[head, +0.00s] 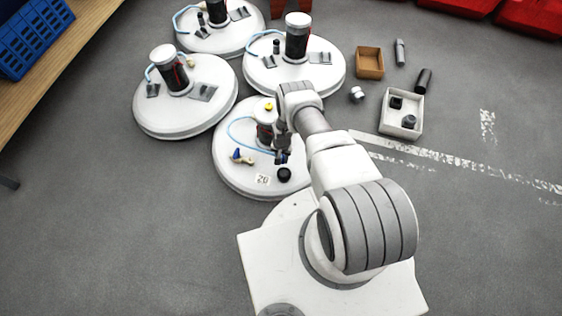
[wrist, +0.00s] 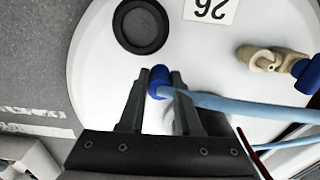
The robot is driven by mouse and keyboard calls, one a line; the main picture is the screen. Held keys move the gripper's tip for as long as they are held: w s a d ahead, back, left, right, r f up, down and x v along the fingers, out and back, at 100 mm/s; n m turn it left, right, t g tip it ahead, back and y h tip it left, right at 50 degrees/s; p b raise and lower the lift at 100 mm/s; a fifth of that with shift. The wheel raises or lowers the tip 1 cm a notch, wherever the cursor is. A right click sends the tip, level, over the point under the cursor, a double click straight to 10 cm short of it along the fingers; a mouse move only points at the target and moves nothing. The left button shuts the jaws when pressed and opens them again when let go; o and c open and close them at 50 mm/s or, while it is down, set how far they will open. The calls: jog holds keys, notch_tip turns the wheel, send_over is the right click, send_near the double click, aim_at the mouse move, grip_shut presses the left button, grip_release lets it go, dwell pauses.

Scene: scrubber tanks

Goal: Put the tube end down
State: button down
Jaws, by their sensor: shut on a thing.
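My gripper (wrist: 161,88) is shut on the blue tube end (wrist: 158,76), which shows between the fingertips in the wrist view. The pale blue tube (wrist: 235,105) runs from it to the right. In the head view my gripper (head: 282,158) is over the front part of the nearest white tank lid (head: 228,172); the tube end is too small to tell there. A black round cap or port (wrist: 141,26) lies on the lid just beyond the fingertips. Whether the tube end touches the lid is unclear.
A beige and blue fitting (wrist: 275,60) and a number label (wrist: 210,8) are on the same lid. Its central column (head: 265,118) stands behind my gripper. Other tanks (head: 185,105) stand behind. A white bin (head: 389,128) and brown box (head: 369,63) are on the floor at right.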

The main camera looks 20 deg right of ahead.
jog(key=shift+f+b, duration=0.9)
jog(key=shift+f, duration=0.95)
jog(key=shift+f, duration=0.15)
jog(key=c, duration=0.6)
grip_release()
